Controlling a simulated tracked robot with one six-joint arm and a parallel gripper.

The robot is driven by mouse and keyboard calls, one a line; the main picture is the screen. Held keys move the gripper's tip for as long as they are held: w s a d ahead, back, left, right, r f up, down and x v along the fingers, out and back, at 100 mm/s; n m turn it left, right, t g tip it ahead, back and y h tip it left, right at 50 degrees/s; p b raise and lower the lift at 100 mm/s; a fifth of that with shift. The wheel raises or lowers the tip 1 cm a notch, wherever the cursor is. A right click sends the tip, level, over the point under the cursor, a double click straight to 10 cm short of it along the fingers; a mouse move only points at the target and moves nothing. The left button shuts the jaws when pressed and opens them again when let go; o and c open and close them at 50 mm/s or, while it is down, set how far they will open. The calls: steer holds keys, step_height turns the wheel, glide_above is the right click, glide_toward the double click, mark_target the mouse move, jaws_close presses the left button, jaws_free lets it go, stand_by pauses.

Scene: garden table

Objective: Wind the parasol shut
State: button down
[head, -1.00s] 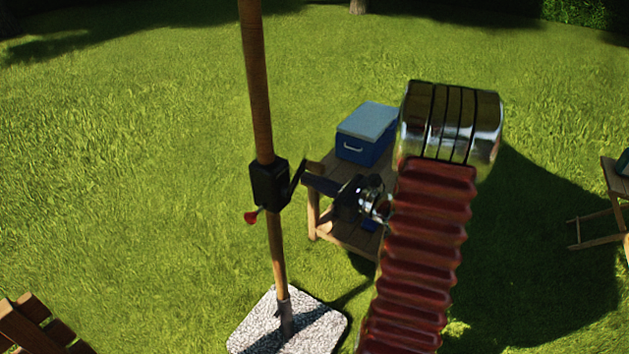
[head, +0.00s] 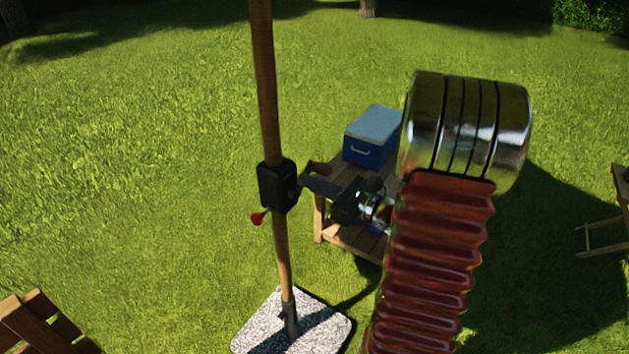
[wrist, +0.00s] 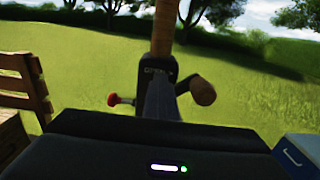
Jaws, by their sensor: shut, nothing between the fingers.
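The parasol's wooden pole (head: 264,80) stands upright with a black crank housing (head: 277,186) on it; the canopy is out of view. A red knob (head: 258,218) sticks out at the housing's lower left. In the wrist view the housing (wrist: 159,70) bears pale lettering, and the crank's brown grip (wrist: 203,91) sits on a short dark arm to its right. My gripper (head: 303,182) is shut and empty, its tips close to the housing's right side. In the wrist view its grey fingers (wrist: 160,102) overlap the housing, left of the grip. Contact cannot be told.
A blue cooler (head: 371,136) stands on a low wooden table (head: 345,238) behind my gripper. The speckled parasol base (head: 258,327) lies on the grass. Wooden chairs stand at the lower left (head: 40,322) and far right (head: 600,240). Open lawn lies left of the pole.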

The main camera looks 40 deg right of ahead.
steer(key=a, duration=0.1)
steer(key=s+a, duration=0.1)
steer(key=shift+a+r, duration=0.2)
steer(key=shift+a, duration=0.2)
steer(key=shift+a, duration=0.1)
steer(key=shift+s+a+f, duration=0.2)
steer(key=shift+s+a, duration=0.05)
steer(key=shift+a, duration=0.4)
steer(key=shift+s+a+f, duration=0.15)
steer(key=shift+s+a, duration=0.05)
steer(key=shift+a, duration=0.4)
steer(key=shift+s+a+f, duration=0.25)
steer(key=shift+a+f, duration=0.2)
steer(key=shift+a, duration=0.15)
steer(key=shift+s+a+f, duration=0.2)
steer(key=shift+a+f, duration=0.2)
steer(key=shift+a, duration=0.15)
